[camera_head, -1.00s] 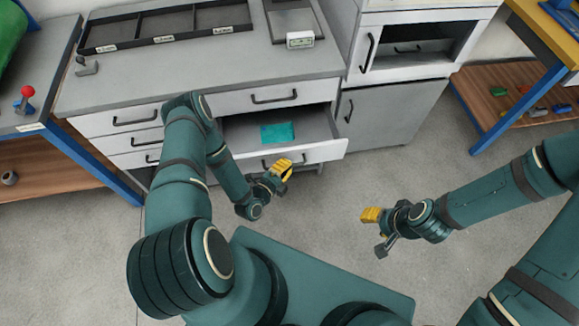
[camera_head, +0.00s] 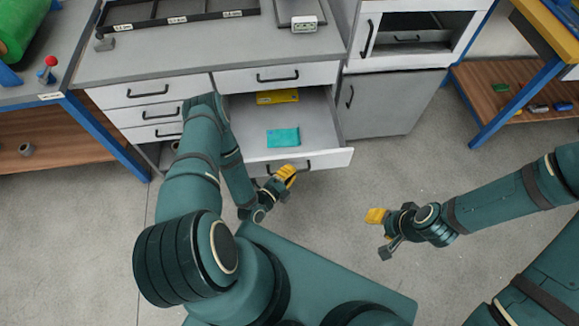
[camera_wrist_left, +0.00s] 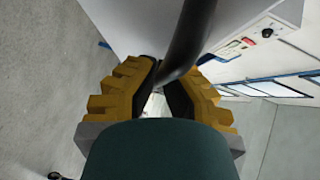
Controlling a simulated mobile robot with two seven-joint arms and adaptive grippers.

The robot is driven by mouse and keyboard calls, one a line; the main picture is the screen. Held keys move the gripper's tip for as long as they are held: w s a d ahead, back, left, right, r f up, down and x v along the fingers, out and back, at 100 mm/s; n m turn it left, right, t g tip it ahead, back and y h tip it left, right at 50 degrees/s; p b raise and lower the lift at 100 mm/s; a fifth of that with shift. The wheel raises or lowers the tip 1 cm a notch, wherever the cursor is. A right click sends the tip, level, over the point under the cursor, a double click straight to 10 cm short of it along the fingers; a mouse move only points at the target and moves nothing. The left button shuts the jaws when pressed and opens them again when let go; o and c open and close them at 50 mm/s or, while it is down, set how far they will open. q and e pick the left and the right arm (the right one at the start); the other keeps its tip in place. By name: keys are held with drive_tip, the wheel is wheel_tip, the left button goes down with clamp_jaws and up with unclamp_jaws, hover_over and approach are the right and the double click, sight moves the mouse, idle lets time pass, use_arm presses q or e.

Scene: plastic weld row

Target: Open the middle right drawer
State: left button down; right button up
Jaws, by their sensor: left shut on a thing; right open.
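The middle right drawer (camera_head: 235,132) of the grey-topped cabinet stands pulled well out. Inside lie a teal item (camera_head: 283,138) and a yellow item (camera_head: 277,97) further back. My left gripper (camera_head: 285,177) is at the drawer's front, shut on its dark bar handle (camera_head: 303,166). In the left wrist view the dark curved handle (camera_wrist_left: 188,40) passes between the yellow fingers of the left gripper (camera_wrist_left: 160,92). My right gripper (camera_head: 376,232) is open and empty above the floor at the right.
The upper right drawer (camera_head: 320,73) is closed above the open one. Left drawers (camera_head: 140,91) are closed. A grey cupboard door (camera_head: 385,105) stands right of the drawer. A dark divided tray (camera_head: 165,20) and a small display device (camera_head: 305,24) sit on the worktop. Floor between my arms is clear.

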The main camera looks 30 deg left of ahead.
use_arm(q)
drive_tip(key=shift+s+d, duration=0.6)
drive_tip(key=c, duration=1)
unclamp_jaws()
drive_tip(key=shift+s+a, duration=0.1)
drive_tip(key=v, duration=1.1)
drive_tip(key=shift+s+a, duration=0.1)
drive_tip(key=shift+s, duration=0.25)
